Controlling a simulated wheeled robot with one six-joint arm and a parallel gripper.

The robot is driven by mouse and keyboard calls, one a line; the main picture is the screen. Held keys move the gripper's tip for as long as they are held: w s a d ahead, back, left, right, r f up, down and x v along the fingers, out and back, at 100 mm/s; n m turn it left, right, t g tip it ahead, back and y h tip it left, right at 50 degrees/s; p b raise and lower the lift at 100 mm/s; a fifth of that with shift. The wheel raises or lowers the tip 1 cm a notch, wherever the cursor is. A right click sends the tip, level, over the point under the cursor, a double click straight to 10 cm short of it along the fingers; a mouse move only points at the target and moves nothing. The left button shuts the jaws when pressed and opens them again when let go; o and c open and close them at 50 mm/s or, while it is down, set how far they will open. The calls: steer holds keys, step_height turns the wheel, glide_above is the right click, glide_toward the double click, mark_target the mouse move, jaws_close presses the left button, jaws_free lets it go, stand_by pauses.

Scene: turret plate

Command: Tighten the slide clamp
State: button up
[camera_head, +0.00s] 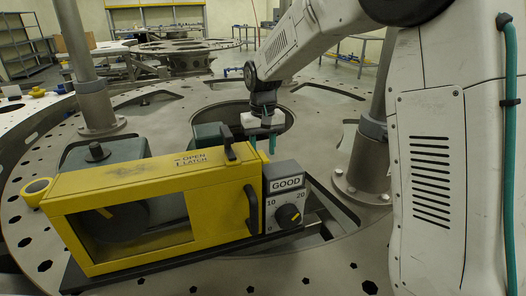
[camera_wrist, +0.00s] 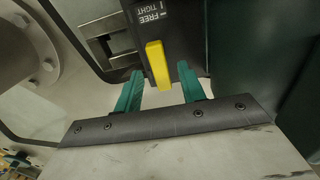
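The slide clamp shows in the wrist view as a yellow lever (camera_wrist: 158,65) beside a dark label (camera_wrist: 151,14) reading FREE and TIGHT. My gripper (camera_wrist: 160,91) has two teal fingers spread apart. The lever's near end lies between them in the picture, with a gap on each side; I cannot tell how deep it sits between them. In the head view my gripper (camera_head: 262,143) points down behind the yellow machine (camera_head: 120,190). The clamp lever is hidden there.
The machine has a raised black latch handle (camera_head: 229,138) marked OPEN LATCH and a dial box (camera_head: 286,198) reading GOOD. Metal posts (camera_head: 88,75) rise from the plate.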

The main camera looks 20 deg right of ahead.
step_height(320, 180, up, 6)
steer(key=shift+r, duration=0.25)
stand_by(0.4)
steer(key=shift+s+r, duration=0.2)
steer(key=shift+s, duration=0.1)
steer(key=shift+t, duration=0.3)
steer(key=s+r, duration=0.1)
steer(key=s, duration=0.4)
steer(key=s+d+r, duration=0.1)
steer(key=s+r, duration=0.1)
steer(key=s, duration=0.4)
steer(key=s+d+r, duration=0.1)
steer(key=s+r, duration=0.1)
steer(key=s, duration=0.3)
steer(key=shift+s, duration=0.2)
steer(key=s+f, duration=0.2)
steer(key=s, duration=0.7)
steer(key=s+d+f, duration=0.1)
steer(key=s+f, duration=0.2)
steer(key=s, duration=0.7)
steer(key=shift+d+t, duration=0.15)
steer(key=shift+t, duration=0.15)
